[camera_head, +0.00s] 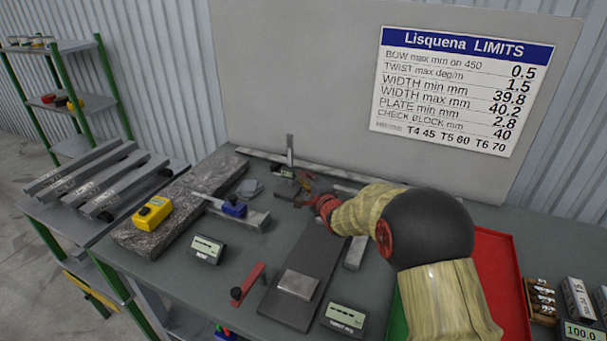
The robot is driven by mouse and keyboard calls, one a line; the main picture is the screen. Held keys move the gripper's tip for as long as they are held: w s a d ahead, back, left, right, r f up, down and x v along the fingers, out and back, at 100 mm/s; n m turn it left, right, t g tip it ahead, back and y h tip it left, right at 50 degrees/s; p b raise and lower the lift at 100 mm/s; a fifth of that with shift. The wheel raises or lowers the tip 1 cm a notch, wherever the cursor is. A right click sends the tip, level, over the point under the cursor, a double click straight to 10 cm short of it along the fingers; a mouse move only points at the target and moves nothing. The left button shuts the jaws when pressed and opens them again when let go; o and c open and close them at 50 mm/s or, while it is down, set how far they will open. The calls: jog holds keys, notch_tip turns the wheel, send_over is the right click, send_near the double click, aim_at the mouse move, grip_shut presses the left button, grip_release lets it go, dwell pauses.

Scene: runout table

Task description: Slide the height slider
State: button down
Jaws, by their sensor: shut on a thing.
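The height gauge (290,152) stands upright at the back of the runout table, a thin metal column above a dark base. A small dark block with a pale display (287,173), seemingly its slider, sits low on the column. My gripper (303,184) is small in view and reaches in from the right to the gauge's right side. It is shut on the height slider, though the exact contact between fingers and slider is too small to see. My arm covers the area right of the gauge.
A blue-marked caliper (233,208), a display box (206,248), a red-handled tool (250,282) and a dark plate with a metal block (298,284) lie in front. A red tray (497,262) is at right; a limits sign hangs behind.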

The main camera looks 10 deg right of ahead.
jog(key=shift+r, duration=0.2)
jog(key=c, duration=1.7)
grip_release()
jog(key=shift+c, duration=0.2)
jog(key=v, duration=1.2)
